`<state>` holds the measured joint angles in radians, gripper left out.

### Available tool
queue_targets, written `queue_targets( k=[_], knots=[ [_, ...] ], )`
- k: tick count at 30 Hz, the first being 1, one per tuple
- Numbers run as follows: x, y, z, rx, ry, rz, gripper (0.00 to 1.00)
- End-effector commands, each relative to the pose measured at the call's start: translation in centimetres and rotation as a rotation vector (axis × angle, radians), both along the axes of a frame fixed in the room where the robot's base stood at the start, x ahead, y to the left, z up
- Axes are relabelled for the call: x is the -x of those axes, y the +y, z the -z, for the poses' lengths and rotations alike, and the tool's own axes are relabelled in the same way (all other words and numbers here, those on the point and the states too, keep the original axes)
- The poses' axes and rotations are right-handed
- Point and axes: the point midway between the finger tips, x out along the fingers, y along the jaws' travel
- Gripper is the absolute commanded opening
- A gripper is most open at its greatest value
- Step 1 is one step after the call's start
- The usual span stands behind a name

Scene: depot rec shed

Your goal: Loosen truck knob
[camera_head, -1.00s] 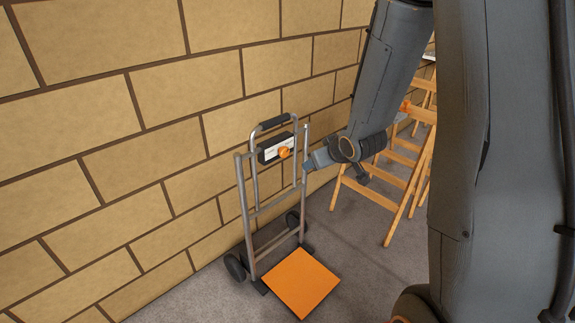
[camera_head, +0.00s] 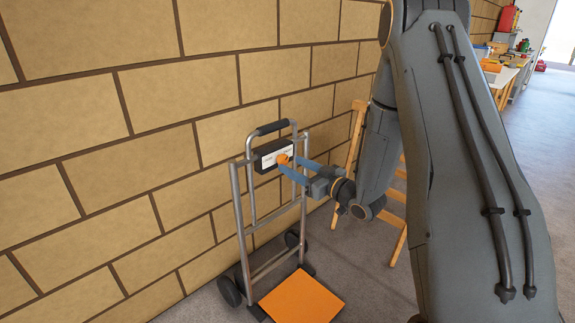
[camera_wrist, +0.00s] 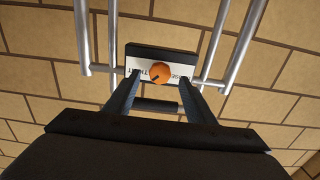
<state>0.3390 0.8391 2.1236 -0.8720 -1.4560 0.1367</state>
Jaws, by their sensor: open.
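The hand truck (camera_head: 240,215) stands upright against the block wall, with a grey tube frame and an orange toe plate (camera_head: 302,297). A dark box with a white label (camera_head: 264,157) sits between its upper rails. The orange knob (camera_head: 283,159) is on the box's face; it also shows in the wrist view (camera_wrist: 160,74), with a dark mark on it. My gripper (camera_head: 292,167) is open, its two blue fingers reaching to the knob from the right. In the wrist view my gripper (camera_wrist: 160,88) has one finger on each side below the knob. I cannot tell whether they touch it.
The truck's black handle grip (camera_head: 273,127) is above the box. A wooden trestle or ladder (camera_head: 352,150) stands behind my arm. A workbench (camera_head: 500,80) with items and a red extinguisher (camera_head: 509,18) are at the far right. The floor at right is clear.

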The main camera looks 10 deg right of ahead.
Motion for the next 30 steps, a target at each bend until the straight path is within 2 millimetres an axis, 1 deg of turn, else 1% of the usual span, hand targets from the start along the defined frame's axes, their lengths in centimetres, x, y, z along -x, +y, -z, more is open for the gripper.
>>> queue_targets(
  k=[1, 3, 7, 11, 18, 25, 26, 30],
  knots=[
    [-0.7, 0.5, 0.0, 0.001, -0.002, -0.002, 0.5],
    [-1.5, 1.0, 0.1, 0.002, -0.001, -0.002, 0.5],
    [-2.6, 1.5, 0.0, 0.0, 0.0, 0.0, 0.5],
    [-3.0, 1.8, 0.0, 0.001, 0.001, 0.001, 0.5],
    [-3.1, 1.8, 0.0, 0.001, 0.001, 0.001, 0.5],
    [-3.1, 1.8, 0.0, 0.001, 0.001, 0.002, 0.11],
    [-3.1, 1.8, 0.0, 0.001, 0.001, 0.002, 0.08],
    [-3.1, 1.8, 0.0, 0.005, -0.002, 0.002, 0.08]
  ],
)
